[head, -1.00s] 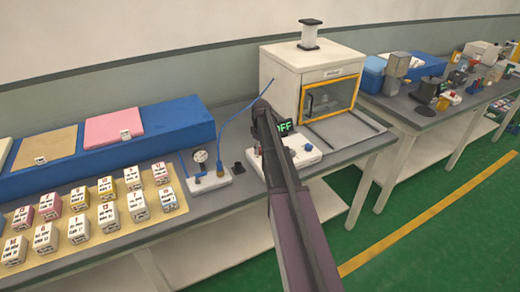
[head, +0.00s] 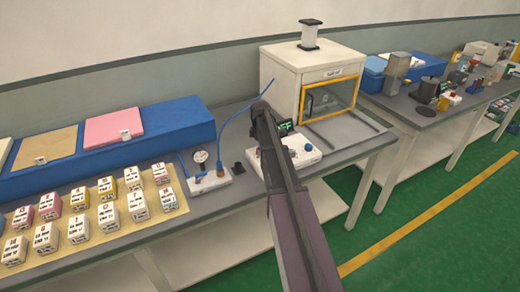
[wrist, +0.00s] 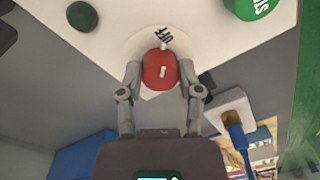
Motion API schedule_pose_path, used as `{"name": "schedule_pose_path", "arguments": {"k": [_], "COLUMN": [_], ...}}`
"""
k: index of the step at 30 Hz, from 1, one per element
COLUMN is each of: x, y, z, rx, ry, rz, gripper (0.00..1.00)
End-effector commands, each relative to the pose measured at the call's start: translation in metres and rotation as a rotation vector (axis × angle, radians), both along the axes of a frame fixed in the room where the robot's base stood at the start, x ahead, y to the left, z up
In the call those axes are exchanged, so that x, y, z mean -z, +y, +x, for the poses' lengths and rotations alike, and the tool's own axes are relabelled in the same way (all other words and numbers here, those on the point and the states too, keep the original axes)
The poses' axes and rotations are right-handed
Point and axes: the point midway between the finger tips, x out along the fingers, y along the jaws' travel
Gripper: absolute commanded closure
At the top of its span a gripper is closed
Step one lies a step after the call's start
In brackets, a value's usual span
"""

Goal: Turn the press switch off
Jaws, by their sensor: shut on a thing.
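In the wrist view, the red switch knob (wrist: 152,80) with a white mark sits on a pale round plate (wrist: 138,40) with dark lettering. My gripper (wrist: 163,72) has one finger on each side of the knob and is shut on it. In the head view, my arm hides the knob and the gripper. The white control box (head: 309,155) shows beside the arm, with a blue knob (head: 309,147). A small dark display (head: 285,127) with green letters is partly hidden by the arm. The white press (head: 285,68) with a yellow-framed window (head: 329,96) stands behind it.
A green button (wrist: 250,8) and a dark green knob (wrist: 81,16) are near my gripper. Left of the arm are a gauge unit (head: 207,180) with a blue hose and several labelled blocks. A second table (head: 430,118) stands to the right.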

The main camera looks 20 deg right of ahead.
Motion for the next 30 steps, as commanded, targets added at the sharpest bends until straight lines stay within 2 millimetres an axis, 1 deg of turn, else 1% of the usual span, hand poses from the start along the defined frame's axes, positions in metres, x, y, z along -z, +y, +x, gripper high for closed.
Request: {"name": "schedule_pose_path", "arguments": {"k": [9,10,11,12,13,14,30], "x": [0.0004,0.0004,0.0004,0.0004,0.0003,0.0003,0.0001], "y": [0.0021,0.0021,0.0021,0.0021,0.0019,0.0018,0.0006], "z": [-0.0015,-0.0015,-0.0014,-0.0014,-0.0013,-0.0011,-0.0002], "rx": [-0.005,-0.005,-0.004,-0.004,-0.004,-0.004,0.014], "ry": [0.003,0.003,0.003,0.002,0.002,0.002,0.0], "rz": [0.004,0.004,0.004,0.005,0.004,0.004,0.002], "gripper": [1.0,0.51,0.42,0.3,0.21,0.19,0.19]}}
